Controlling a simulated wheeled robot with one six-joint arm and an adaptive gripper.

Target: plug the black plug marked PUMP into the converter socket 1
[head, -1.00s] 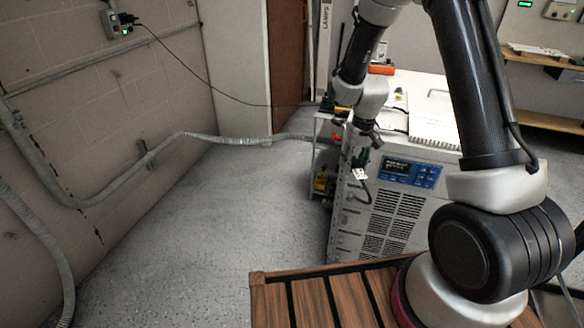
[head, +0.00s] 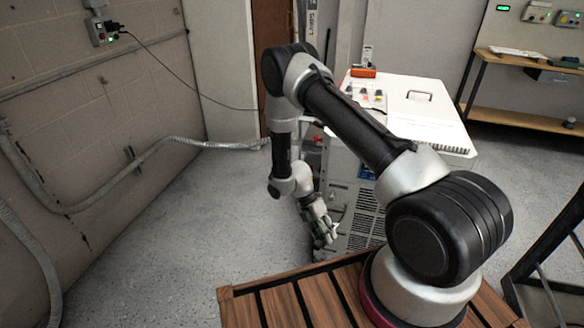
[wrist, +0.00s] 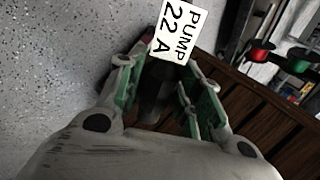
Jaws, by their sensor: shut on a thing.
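My gripper (head: 322,232) hangs low in front of the white cabinet (head: 440,122), over the floor near my deck. In the wrist view my gripper (wrist: 160,95) has its green-padded fingers closed on the black plug (wrist: 155,92), which looks dark between them. A white tag (wrist: 178,32) reading "PUMP 22 A" hangs at the plug's far end. The cabinet has a blue panel (head: 367,172) on its front, partly behind my arm. I cannot make out a socket marked 1 in either view.
A wall outlet (head: 104,32) at upper left holds a plug with a black cable running right. A grey conduit (head: 165,152) runs along the left wall. Open floor lies left of the cabinet. A wooden shelf unit (head: 520,119) stands at right.

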